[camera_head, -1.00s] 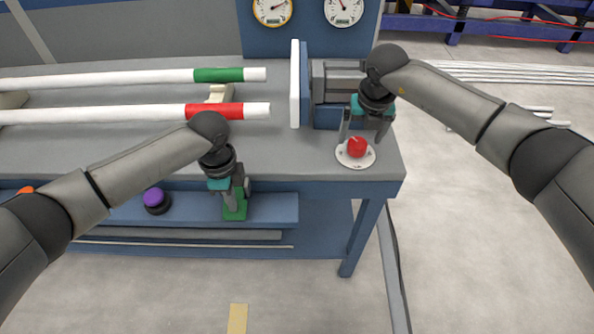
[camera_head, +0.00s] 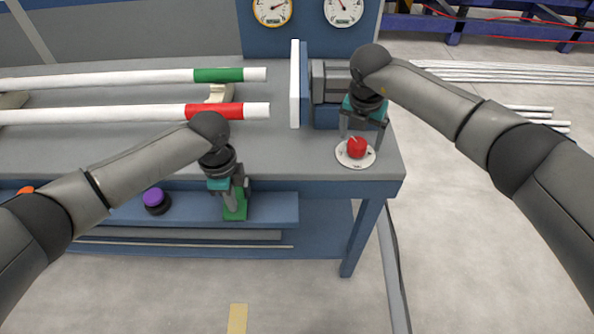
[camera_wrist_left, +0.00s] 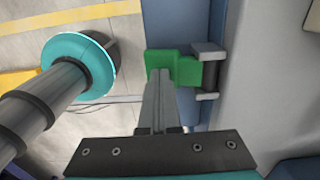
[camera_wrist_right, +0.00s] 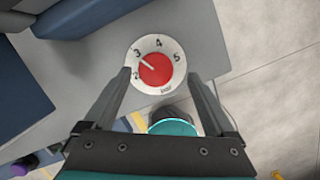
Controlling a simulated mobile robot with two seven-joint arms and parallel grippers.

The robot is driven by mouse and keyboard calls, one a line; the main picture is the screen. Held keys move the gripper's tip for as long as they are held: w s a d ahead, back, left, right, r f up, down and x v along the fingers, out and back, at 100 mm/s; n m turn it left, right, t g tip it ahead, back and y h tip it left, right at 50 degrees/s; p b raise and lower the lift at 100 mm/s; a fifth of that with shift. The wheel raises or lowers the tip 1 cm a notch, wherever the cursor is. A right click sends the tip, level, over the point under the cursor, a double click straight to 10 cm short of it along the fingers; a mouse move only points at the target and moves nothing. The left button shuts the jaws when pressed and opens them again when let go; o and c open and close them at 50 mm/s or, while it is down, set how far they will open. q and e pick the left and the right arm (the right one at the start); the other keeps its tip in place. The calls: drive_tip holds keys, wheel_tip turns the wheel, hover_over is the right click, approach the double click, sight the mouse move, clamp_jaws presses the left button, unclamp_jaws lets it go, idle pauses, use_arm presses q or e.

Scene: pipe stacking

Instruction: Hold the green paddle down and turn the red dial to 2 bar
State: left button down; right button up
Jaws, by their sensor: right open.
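The red dial (camera_head: 356,146) sits on a round white scale plate at the right front of the bench top. In the right wrist view the dial (camera_wrist_right: 156,68) has its white mark pointing between 2 and 3, closer to 3. My right gripper (camera_head: 362,138) is open above the dial, one finger on each side in the wrist view, apart from it. The green paddle (camera_head: 236,208) is at the bench's lower front. My left gripper (camera_wrist_left: 160,75) has its fingers together, with the tips at the green paddle (camera_wrist_left: 182,70); contact is hard to tell.
Two gauges (camera_head: 272,9) (camera_head: 343,9) are on the blue panel behind. Pipes with green (camera_head: 218,75) and red (camera_head: 214,111) bands lie on the left. A white plate (camera_head: 295,84) stands left of the right gripper. A purple knob (camera_head: 154,197) is left of the paddle.

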sight(358, 143)
drive_tip(key=shift+a+x, duration=0.15)
drive_tip(key=shift+x, duration=0.9)
drive_tip(key=shift+a+x, duration=0.1)
drive_tip(key=shift+x, duration=0.95)
drive_tip(key=shift+f, duration=0.25)
